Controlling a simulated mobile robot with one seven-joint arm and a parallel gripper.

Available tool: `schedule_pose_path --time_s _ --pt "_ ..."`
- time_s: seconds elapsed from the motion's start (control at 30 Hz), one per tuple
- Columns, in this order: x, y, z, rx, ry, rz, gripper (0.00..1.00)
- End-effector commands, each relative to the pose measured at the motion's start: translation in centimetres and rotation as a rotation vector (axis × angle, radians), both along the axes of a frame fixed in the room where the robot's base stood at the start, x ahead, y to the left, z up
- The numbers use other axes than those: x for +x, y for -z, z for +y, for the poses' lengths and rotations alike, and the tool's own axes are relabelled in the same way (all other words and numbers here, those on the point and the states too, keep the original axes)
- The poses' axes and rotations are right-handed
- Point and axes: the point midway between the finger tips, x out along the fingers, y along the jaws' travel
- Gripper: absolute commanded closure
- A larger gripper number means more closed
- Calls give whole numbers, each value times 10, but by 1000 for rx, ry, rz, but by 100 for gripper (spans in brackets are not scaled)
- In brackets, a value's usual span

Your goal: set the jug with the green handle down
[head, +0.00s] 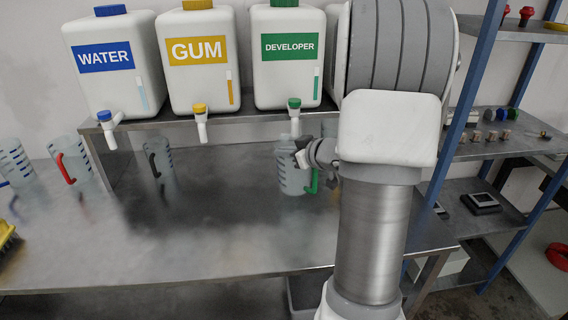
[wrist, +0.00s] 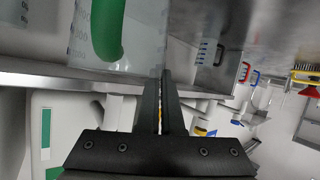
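The clear jug with the green handle (head: 290,178) is upright below the developer tap, over the steel bench (head: 190,235). Its green handle is on the right side. I cannot tell whether its base touches the bench. My gripper (head: 304,157) is at the jug's upper edge. In the wrist view the fingers (wrist: 162,80) are close together at the jug's wall, with the jug (wrist: 145,35) and its green handle to the left. They appear shut on the wall near the rim. The exact contact is partly hidden.
The developer container (head: 287,75), gum container (head: 198,80) and water container (head: 115,85) stand on a raised shelf with taps overhanging. A black-handled jug (head: 162,158) and red-handled jug (head: 82,168) stand left. A blue-post rack (head: 470,115) stands right.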

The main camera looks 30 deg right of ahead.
Motion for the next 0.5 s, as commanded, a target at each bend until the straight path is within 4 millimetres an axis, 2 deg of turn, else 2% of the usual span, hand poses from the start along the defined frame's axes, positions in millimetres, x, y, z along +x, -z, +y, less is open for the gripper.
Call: schedule_pose_path --time_s 0.1,0.2,0.5 --pt "2 22 0 4 1 3 100" --pt "2 34 1 2 -1 0 100" --pt "2 35 0 -1 -2 -2 100"
